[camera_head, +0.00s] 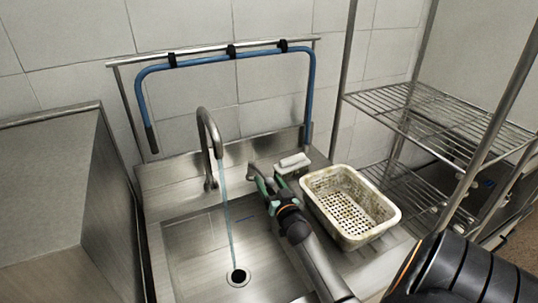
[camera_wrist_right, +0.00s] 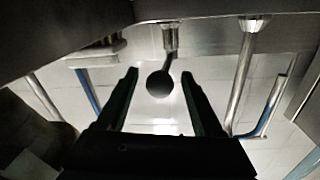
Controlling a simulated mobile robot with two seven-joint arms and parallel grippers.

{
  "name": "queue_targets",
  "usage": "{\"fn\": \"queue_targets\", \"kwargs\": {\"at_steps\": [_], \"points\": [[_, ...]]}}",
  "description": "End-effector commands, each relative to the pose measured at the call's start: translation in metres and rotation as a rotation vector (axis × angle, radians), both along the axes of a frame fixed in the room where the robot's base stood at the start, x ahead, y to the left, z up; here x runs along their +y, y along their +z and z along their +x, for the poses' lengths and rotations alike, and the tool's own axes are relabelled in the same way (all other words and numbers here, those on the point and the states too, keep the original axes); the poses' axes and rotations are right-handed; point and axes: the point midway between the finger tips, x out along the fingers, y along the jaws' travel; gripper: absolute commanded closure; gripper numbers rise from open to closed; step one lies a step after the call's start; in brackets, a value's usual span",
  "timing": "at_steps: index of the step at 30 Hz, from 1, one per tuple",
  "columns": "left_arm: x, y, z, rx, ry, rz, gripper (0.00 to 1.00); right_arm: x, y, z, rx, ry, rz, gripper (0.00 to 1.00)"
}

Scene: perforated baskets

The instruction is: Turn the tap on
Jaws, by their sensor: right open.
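The tap's curved steel spout (camera_head: 213,130) stands at the back of the sink, and a thin stream of water (camera_head: 228,215) runs from it to the drain (camera_head: 238,276). My right gripper (camera_head: 260,184) is to the right of the spout, by the back rim of the sink. In the right wrist view my right gripper (camera_wrist_right: 159,78) is open, with a dark round knob on a thin stem, seemingly the tap handle (camera_wrist_right: 159,84), showing between its fingers. Contact with the fingers cannot be told. My left gripper is not in view.
A perforated cream basket (camera_head: 325,183) stands right of the sink (camera_head: 185,245). A small white block (camera_head: 293,161) lies behind my right gripper. A blue hose (camera_head: 235,55) hangs from a rail. A wire rack (camera_head: 430,115) stands at the right, a steel cabinet (camera_head: 50,190) at the left.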

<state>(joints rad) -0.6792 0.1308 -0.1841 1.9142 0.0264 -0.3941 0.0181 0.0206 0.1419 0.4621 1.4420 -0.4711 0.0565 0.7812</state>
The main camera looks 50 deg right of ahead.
Motion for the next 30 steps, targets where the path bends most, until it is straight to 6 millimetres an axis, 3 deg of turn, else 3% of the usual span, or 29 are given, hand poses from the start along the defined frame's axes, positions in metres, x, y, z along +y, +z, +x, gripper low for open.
{"fn": "queue_targets", "kwargs": {"at_steps": [10, 24, 30], "points": [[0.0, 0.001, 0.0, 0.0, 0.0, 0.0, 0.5, 0.006, -0.001, -0.013, 0.002, 0.0, 0.001, 0.31], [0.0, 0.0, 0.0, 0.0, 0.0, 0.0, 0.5, 0.044, -0.001, -0.094, 0.002, -0.001, 0.001, 0.31], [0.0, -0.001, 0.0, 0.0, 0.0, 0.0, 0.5, 0.052, 0.0, -0.111, 0.001, 0.0, 0.0, 0.31]]}}
